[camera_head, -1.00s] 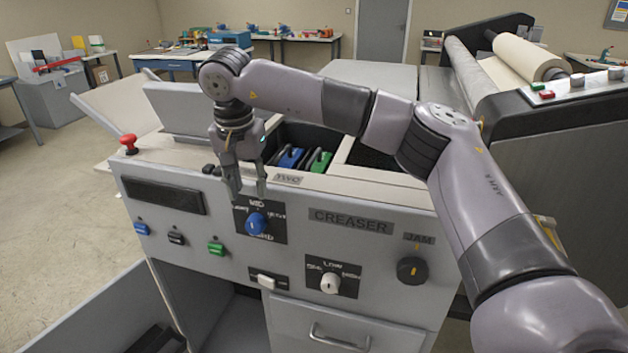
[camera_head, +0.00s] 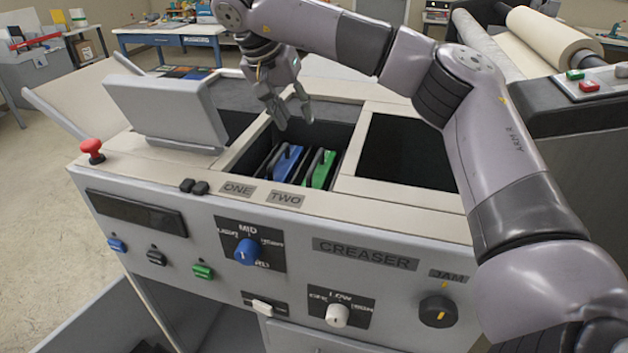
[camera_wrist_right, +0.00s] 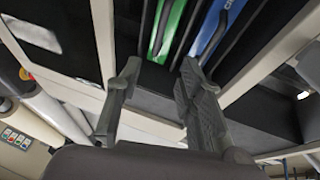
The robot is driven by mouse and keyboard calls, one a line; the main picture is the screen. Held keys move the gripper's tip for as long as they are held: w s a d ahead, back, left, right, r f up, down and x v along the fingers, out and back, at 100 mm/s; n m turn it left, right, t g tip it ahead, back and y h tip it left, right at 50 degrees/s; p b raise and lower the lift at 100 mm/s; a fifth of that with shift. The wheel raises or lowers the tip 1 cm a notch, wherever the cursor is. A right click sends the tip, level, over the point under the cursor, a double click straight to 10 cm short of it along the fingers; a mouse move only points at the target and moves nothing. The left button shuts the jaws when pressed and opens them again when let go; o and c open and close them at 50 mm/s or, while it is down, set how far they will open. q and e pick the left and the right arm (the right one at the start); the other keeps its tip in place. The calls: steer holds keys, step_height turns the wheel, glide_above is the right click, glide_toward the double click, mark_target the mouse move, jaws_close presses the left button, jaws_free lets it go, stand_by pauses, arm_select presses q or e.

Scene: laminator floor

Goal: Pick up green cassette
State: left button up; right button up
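The green cassette (camera_head: 322,169) stands in the slot marked TWO in the open bay of the creaser. A blue cassette (camera_head: 287,161) stands beside it on the left, in the slot marked ONE. Both have dark handles on top. My right gripper (camera_head: 295,122) is above the back part of the bay, apart from both cassettes. Its fingers are spread with nothing between them. In the right wrist view the fingers (camera_wrist_right: 153,95) are apart; the green cassette (camera_wrist_right: 172,25) and the blue cassette (camera_wrist_right: 212,28) lie beyond them. My left gripper does not show.
The creaser's raised display box (camera_head: 165,108) stands left of the bay. A dark open compartment (camera_head: 410,150) lies to the right, behind a light divider. A red button (camera_head: 92,147) is at the left corner. A paper roll (camera_head: 545,38) is at back right.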

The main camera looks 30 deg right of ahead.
glide_toward(315, 159)
steer(key=f, duration=0.1)
steer(key=x, duration=0.2)
steer(key=p+x, duration=0.1)
steer(key=shift+s+d+f, duration=0.1)
steer(key=shift+d+f, duration=0.2)
steer(key=shift+d, duration=0.1)
steer(key=shift+d+f+p, duration=0.3)
steer(key=shift+f+p, duration=0.2)
steer(key=shift+f, duration=0.2)
steer(key=p+x, duration=0.1)
steer(key=x, duration=0.2)
steer(key=shift+w+d+f+p, duration=0.1)
steer(key=shift+w+f+p, duration=0.15)
steer(key=shift+f+p, duration=0.1)
steer(key=shift+d+f, duration=0.2)
steer(key=shift+f, duration=0.2)
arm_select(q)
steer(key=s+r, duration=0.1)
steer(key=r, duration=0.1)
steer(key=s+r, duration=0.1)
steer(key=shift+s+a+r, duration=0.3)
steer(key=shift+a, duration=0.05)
arm_select(e)
steer(key=shift+a, duration=0.1)
steer(key=shift+c, duration=0.7)
steer(key=c, duration=0.7)
